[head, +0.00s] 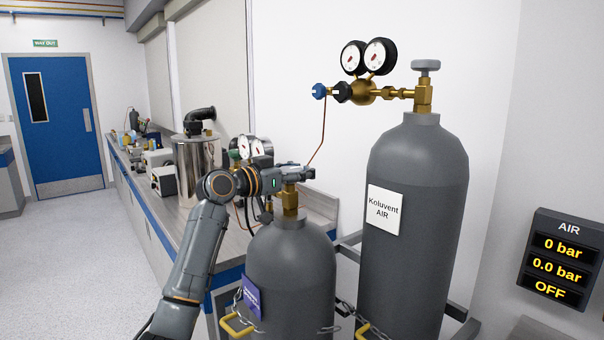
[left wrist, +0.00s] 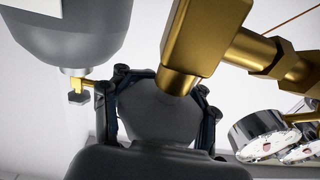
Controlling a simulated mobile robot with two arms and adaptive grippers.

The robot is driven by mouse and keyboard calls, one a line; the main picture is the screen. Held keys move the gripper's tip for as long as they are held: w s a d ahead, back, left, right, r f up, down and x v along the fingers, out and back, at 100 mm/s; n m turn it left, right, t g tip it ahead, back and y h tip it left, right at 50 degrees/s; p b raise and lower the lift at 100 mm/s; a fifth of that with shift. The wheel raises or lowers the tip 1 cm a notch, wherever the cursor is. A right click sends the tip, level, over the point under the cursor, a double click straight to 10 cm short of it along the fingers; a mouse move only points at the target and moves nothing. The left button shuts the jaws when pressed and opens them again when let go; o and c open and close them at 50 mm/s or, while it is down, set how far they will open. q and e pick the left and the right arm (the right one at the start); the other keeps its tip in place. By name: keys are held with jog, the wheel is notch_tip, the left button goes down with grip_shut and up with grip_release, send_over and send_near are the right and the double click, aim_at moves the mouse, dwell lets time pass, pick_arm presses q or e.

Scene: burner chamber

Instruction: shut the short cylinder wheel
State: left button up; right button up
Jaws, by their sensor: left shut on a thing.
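The short grey cylinder (head: 291,262) stands upright at the centre front, with a brass valve (head: 290,197) on top. My left gripper (head: 304,173) is at the top of this valve, its arm coming in from the left. In the head view it hides the short cylinder's wheel. In the left wrist view the grey wheel (left wrist: 155,112) lies between the two fingers of my left gripper (left wrist: 158,114), below the brass valve body (left wrist: 205,42). The fingers are shut around its rim. My right gripper is not in view.
A taller grey cylinder (head: 415,230) labelled Koluvent AIR stands to the right, with its own wheel (head: 425,66) and gauges. The short cylinder's gauges (head: 261,147) sit close behind my gripper. A display (head: 562,258) reads 0 bar, 0.0 bar, OFF. A bench runs along the wall.

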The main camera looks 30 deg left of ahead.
pick_arm(q)
jog(key=shift+f+m+g+h, duration=0.2)
jog(key=shift+m+g+h, duration=0.1)
jog(key=shift+h, duration=0.1)
jog(key=o, duration=1.2)
jog(key=shift+o, duration=0.2)
jog(key=shift+r, duration=0.1)
jog(key=v, duration=1.2)
